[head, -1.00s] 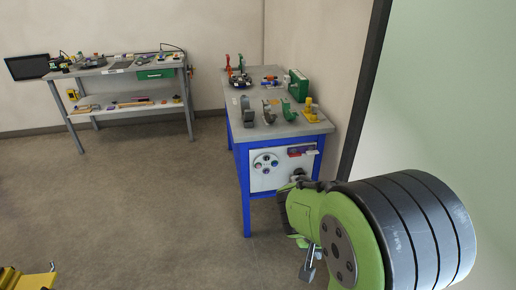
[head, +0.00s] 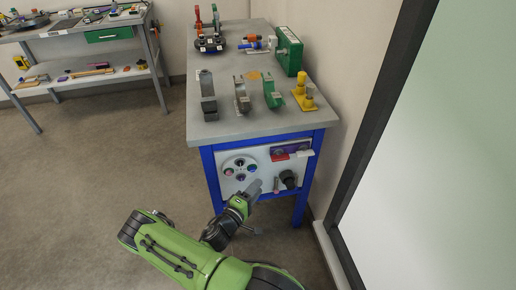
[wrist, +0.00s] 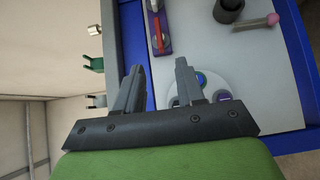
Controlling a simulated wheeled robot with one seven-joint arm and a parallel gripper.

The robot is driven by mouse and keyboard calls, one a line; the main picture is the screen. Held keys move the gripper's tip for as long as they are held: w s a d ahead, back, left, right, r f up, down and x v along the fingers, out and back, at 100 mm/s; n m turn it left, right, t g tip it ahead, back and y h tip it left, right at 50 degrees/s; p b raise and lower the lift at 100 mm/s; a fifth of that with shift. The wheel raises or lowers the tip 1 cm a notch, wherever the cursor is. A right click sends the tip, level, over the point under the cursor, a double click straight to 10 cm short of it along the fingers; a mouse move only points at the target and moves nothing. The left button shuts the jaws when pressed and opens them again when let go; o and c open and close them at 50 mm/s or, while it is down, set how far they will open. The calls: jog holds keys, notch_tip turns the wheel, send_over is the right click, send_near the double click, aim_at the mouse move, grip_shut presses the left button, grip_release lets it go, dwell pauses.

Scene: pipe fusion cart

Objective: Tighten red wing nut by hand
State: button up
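I cannot make out a red wing nut for certain. Red parts show on a purple block (head: 291,148) on the cart's white front panel (head: 228,190), and the wrist view shows this block with a red bar (wrist: 157,31). Red upright pieces (head: 198,16) stand at the back of the cart top. My gripper (head: 256,189) is in front of the panel, below the round plate (head: 241,168) with several coloured knobs. In the wrist view my gripper (wrist: 159,68) has its fingers apart with nothing between them. One finger partly hides the round plate.
The blue-framed cart (head: 262,139) carries clamps, a green case (head: 287,50) and a yellow fitting (head: 307,96). A dark cylinder (head: 288,179) juts from the panel, near a pink-tipped rod (wrist: 272,19). A dark-framed wall edge stands right.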

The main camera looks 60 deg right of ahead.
aim_at(278, 161)
jog(key=d+b, duration=0.3)
jog(key=d, duration=1.2)
jog(key=shift+d, duration=0.35)
jog(key=shift+c, duration=0.4)
grip_shut()
